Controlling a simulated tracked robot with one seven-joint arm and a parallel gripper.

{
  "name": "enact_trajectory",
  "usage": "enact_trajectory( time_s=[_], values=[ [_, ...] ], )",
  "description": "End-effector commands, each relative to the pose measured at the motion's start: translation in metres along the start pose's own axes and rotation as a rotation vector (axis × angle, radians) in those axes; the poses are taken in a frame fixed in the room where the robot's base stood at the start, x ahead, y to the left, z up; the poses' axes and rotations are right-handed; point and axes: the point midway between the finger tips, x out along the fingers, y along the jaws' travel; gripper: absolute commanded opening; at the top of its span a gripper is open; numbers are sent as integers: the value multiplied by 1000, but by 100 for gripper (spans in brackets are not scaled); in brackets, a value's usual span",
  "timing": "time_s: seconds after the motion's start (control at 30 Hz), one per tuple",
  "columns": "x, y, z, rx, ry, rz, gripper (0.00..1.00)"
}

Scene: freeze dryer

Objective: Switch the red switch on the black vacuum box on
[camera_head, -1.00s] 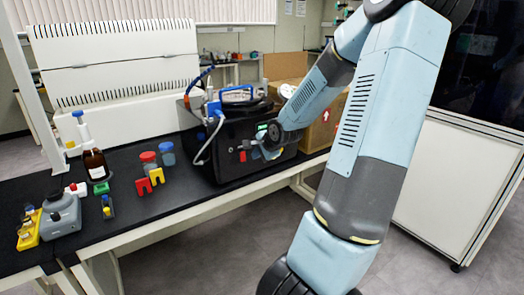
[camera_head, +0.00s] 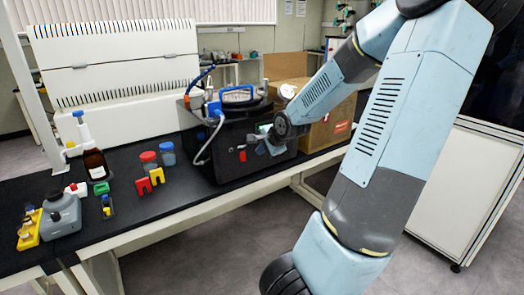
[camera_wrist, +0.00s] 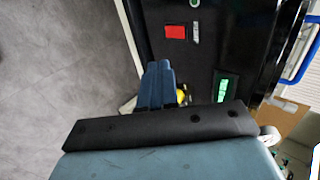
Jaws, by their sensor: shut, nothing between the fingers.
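The black vacuum box (camera_head: 226,161) stands on the bench, with its front panel facing my arm. The red switch (camera_head: 242,156) is on that front panel. In the wrist view the red switch (camera_wrist: 176,32) is clear and unobstructed near the top, on the box's black panel (camera_wrist: 212,50). A lit green display (camera_wrist: 223,90) is on the same panel. My gripper (camera_head: 262,149) is in front of the panel, to the right of the switch. In the wrist view my gripper (camera_wrist: 159,68) has its blue fingers together, empty, and apart from the switch in the picture. Whether they touch the panel cannot be told.
A cardboard box (camera_head: 325,120) stands right of the vacuum box. A brown bottle (camera_head: 94,160), red and yellow pieces (camera_head: 150,182) and a grey device (camera_head: 62,213) are on the bench to the left. The floor in front is clear.

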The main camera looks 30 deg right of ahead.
Motion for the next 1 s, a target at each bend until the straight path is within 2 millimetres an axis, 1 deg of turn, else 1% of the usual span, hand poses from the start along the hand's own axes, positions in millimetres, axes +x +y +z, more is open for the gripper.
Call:
enact_trajectory(
  time_s=[0.37, 0.47, 0.7, 1.0],
  values=[
    [1, 1, 0, 0, 2, -1, 0],
    [3, 5, -2, 0, 8, -11, 0],
    [11, 20, -5, -4, 24, -71, 0],
    [8, 31, -3, -2, 9, -148, 0]
  ],
)
